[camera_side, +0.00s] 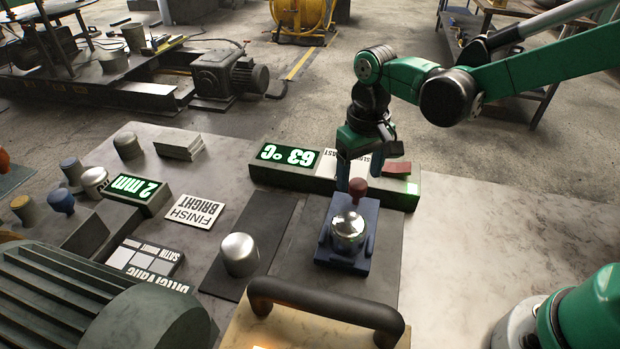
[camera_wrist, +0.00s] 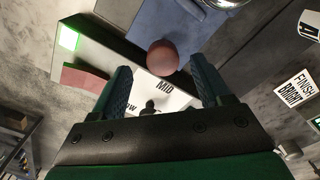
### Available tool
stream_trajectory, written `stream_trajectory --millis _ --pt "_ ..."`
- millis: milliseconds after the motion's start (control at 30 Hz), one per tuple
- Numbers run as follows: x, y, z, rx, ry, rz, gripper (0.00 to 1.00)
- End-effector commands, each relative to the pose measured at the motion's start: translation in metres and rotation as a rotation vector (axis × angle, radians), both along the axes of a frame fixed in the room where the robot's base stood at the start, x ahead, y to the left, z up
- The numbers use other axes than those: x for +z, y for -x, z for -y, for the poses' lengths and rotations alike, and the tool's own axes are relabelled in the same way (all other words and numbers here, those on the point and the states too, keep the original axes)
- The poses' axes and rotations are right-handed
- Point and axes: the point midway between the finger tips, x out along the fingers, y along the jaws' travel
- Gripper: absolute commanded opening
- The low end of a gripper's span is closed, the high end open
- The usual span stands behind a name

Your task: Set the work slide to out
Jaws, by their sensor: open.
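The work slide (camera_side: 323,254) is a blue carriage on a dark grey track, with a shiny round metal piece (camera_side: 348,231) on it. A red-brown ball knob (camera_side: 358,186) stands at its far end, towards the display box. The slide's blue surface (camera_wrist: 165,22) and the knob (camera_wrist: 163,57) also show in the wrist view. My gripper (camera_side: 357,174) is open and points down over the knob. In the wrist view the knob lies between and slightly beyond the fingertips (camera_wrist: 160,72). I cannot tell whether a finger touches it.
A long box with a 63 °C display (camera_side: 287,156) and a red block (camera_side: 397,168) stands just behind the slide. A metal cylinder (camera_side: 240,254) stands to its left. A thick black handle (camera_side: 325,303) lies in front. Pale bench surface at the right is clear.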

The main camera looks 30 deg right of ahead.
Motion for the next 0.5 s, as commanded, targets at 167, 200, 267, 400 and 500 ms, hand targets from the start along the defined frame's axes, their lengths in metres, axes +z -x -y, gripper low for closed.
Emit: stream_trajectory --millis 167,200,267,400,500 --pt "0.023 0.0 0.0 -0.001 0.001 0.001 0.7" --pt "0.027 0.0 0.0 -0.001 0.001 0.001 0.7" --pt "0.031 0.0 0.0 -0.001 0.001 0.001 0.7" --pt "0.034 0.0 0.0 -0.001 0.001 0.001 0.7" --pt "0.034 0.0 0.0 -0.001 0.001 0.001 0.7"
